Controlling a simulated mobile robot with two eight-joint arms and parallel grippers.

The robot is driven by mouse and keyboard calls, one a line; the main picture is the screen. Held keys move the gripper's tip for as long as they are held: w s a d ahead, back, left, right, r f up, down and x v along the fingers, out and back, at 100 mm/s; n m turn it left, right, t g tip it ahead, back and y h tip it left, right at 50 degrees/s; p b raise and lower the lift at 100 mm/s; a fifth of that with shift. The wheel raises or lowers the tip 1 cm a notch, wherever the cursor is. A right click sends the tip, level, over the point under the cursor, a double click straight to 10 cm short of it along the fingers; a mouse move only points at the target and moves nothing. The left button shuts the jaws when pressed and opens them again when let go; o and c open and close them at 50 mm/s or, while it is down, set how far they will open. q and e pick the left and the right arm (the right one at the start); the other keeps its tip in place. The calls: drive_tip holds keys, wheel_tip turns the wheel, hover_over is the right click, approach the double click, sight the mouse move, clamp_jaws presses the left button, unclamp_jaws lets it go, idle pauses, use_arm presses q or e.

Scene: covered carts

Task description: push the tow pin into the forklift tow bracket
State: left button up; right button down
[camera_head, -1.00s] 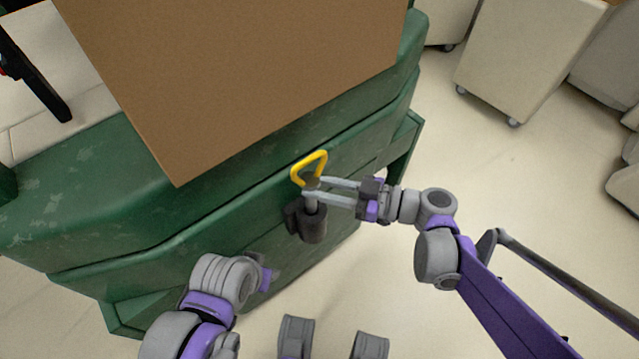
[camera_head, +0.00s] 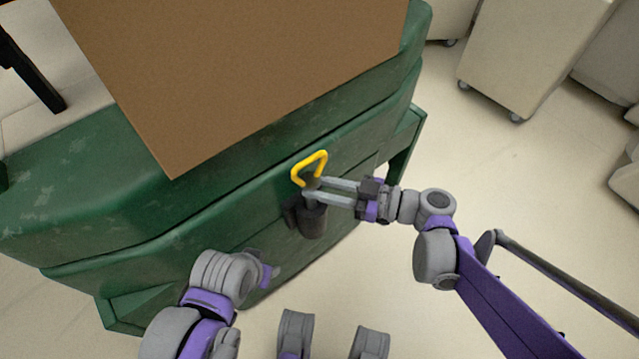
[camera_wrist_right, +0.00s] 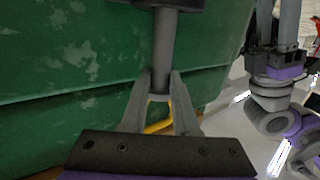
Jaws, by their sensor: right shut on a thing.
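The tow pin is a grey shaft (camera_wrist_right: 165,55) with a yellow loop handle (camera_head: 309,170). My right gripper (camera_head: 308,188) is shut on the shaft just below the handle. The dark tow bracket (camera_head: 312,220) sits on the rear of the green forklift (camera_head: 230,205). The pin's lower end is hidden at the bracket's mouth; how deep it sits cannot be told. In the right wrist view the shaft runs up to the bracket (camera_wrist_right: 170,4). My left gripper (camera_wrist_right: 277,25) is empty, its two fingers apart at the right edge of that view; its tips are cut off.
A large brown box (camera_head: 240,75) sits on the forklift above the bracket. Cream covered carts (camera_head: 530,60) stand on the floor at upper right. The floor right of the forklift (camera_head: 500,190) is clear.

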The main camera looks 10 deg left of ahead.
sight(316, 204)
drive_tip(key=shift+f+b, duration=0.55)
drive_tip(key=shift+f, duration=0.1)
drive_tip(key=shift+f+b, duration=0.35)
drive_tip(key=shift+f, duration=0.65)
drive_tip(key=shift+f, duration=1.55)
drive_tip(key=c, duration=0.6)
unclamp_jaws()
drive_tip(key=shift+d, duration=0.15)
drive_tip(key=d+p, duration=0.2)
drive_tip(key=d, duration=0.8)
drive_tip(key=shift+s+d+r, duration=0.25)
drive_tip(key=shift+s+r, duration=0.1)
drive_tip(key=shift+r, duration=0.05)
